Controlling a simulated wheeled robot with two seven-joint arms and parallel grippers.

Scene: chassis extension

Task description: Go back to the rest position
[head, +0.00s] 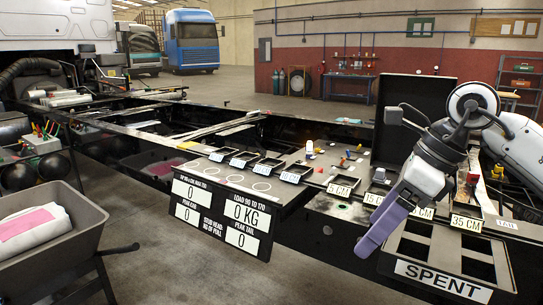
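My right arm comes in from the right edge, and its gripper (375,238) hangs over the front of the bench top, near the length-labelled slots and the SPENT tray (435,276). A long purple piece slants down and left from its white wrist. I cannot tell whether its fingers are apart or together, or whether anything is between them. The wrist hides part of the labelled slots. My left gripper and arm are not in view.
A load display board (222,217) hangs at the bench front. A grey bin (80,235) with a white and pink item stands at lower left. A dark raised panel (418,90) stands behind my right arm. Small trays (242,160) line the bench. Floor shows clear at lower middle.

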